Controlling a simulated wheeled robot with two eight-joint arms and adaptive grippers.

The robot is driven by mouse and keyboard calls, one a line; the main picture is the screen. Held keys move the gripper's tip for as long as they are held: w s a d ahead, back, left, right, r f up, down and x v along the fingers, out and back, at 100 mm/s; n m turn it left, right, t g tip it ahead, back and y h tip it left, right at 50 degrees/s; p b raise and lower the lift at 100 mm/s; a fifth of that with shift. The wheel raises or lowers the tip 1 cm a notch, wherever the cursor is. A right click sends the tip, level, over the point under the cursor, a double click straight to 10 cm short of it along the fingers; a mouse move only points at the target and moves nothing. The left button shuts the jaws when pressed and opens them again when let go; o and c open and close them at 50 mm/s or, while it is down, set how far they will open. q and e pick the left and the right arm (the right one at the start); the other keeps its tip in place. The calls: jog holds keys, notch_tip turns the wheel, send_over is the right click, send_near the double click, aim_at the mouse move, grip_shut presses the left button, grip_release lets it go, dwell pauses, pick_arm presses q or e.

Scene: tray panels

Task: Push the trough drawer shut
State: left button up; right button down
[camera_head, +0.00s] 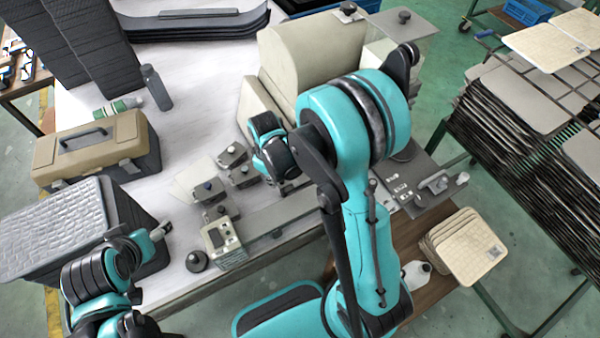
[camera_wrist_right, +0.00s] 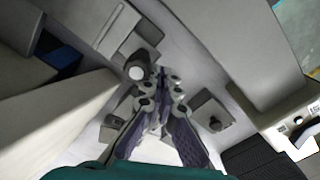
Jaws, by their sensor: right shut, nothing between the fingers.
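A long grey trough-like part (camera_head: 292,213) runs along the front of the beige machine (camera_head: 312,55) in the head view. I take it for the trough drawer; my right arm covers part of it, and I cannot tell how far it stands out. My right gripper (camera_wrist_right: 160,90) is shut and empty in the wrist view, its fingertips close to a pale round knob (camera_wrist_right: 137,73). I cannot tell whether they touch it. In the head view my right arm largely hides that gripper. My left gripper (camera_head: 161,231) is beside the dark crate (camera_head: 128,212), its jaws too small to read.
Several small grey boxes with knobs (camera_head: 208,191) stand left of the right gripper. A small control box (camera_head: 222,240) and a dark round knob (camera_head: 197,260) are near the table's front edge. A tan toolbox (camera_head: 90,150) and a bottle (camera_head: 156,88) stand farther left.

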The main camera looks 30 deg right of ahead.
aim_at(296, 175)
jog(key=shift+d+b, duration=0.3)
jog(key=shift+d, duration=2.05)
jog(key=shift+w+d, duration=0.1)
jog(key=shift+d, duration=2.1)
jog(key=shift+a+b, duration=0.35)
jog(key=shift+a, duration=0.3)
notch_tip(296, 175, up, 7)
jog(key=p, duration=0.5)
